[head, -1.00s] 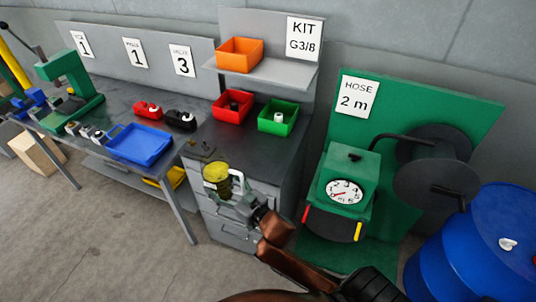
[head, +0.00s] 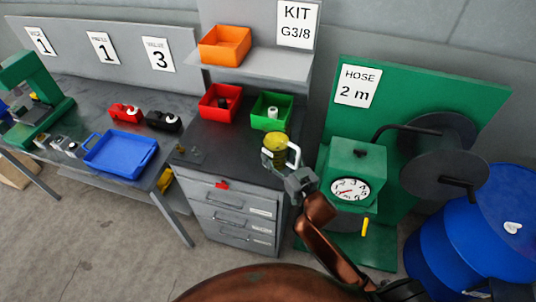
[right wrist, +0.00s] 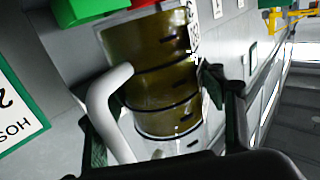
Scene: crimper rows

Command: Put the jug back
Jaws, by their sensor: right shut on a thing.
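The jug (head: 275,148) is a clear vessel with yellowish-brown liquid, dark level bands and a white handle. In the head view it is in front of the green bin, over the right part of the drawer cabinet's dark top; I cannot tell whether it touches that top. My right gripper (head: 293,178) is shut on the jug from the near right side. In the right wrist view the jug (right wrist: 155,75) fills the middle, with its white handle on the left, between the fingers of my right gripper (right wrist: 160,125). My left gripper is not in view.
A red bin (head: 221,103) and a green bin (head: 271,111) stand on the dark cabinet top (head: 225,150). An orange bin (head: 225,44) sits on the shelf above. The green hose machine (head: 355,170) is close on the right, with a blue drum (head: 490,225) beyond. A blue tray (head: 120,152) lies on the left bench.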

